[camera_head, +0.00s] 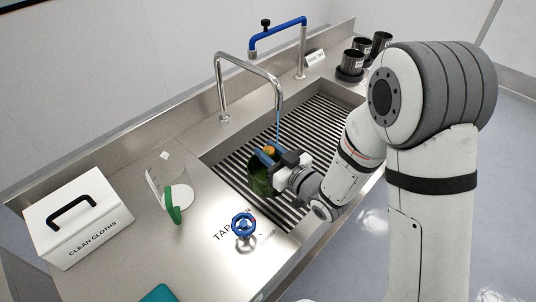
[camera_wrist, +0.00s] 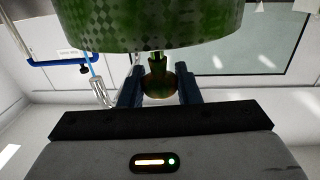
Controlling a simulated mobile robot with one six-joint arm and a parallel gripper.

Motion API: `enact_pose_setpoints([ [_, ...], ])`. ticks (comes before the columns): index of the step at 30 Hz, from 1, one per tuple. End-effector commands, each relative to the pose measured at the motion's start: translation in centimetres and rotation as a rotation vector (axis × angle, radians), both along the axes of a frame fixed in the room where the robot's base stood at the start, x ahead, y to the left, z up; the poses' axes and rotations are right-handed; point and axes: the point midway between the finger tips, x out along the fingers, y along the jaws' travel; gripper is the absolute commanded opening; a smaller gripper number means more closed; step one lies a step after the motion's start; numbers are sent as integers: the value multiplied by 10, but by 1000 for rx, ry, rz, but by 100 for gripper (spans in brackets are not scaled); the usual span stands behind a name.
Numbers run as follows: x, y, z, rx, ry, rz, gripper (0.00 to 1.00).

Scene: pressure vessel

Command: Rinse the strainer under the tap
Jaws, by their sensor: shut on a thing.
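The strainer (camera_head: 259,181) is dark green and hangs over the slatted sink, partly hidden by my gripper. In the wrist view, its green, checkered, mesh-like body (camera_wrist: 150,25) fills the top. My gripper (camera_head: 270,154) is shut on the strainer's rounded orange-brown knob (camera_wrist: 158,86), between two blue fingers. The chrome tap (camera_head: 247,56) arches over the sink. A thin blue stream of water (camera_head: 278,122) falls from its spout toward the strainer and gripper. I cannot tell exactly where it lands. The blue tap handwheel (camera_head: 243,224) is on the counter by the "TAP" lettering.
A clear jug with a green handle (camera_head: 174,212) stands left of the sink. A white "CLEAN CLOTHS" box (camera_head: 80,218) is at far left. A second, blue tap (camera_head: 280,27) and several dark cups (camera_head: 351,65) stand at the back. A teal item (camera_head: 158,293) lies at the front.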

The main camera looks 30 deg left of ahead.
Motion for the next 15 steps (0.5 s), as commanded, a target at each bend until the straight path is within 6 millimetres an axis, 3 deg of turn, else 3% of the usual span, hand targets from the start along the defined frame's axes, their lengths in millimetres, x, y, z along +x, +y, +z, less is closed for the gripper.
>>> enact_pose_setpoints([
  [15,48,19,-9,1,-1,0,0],
])
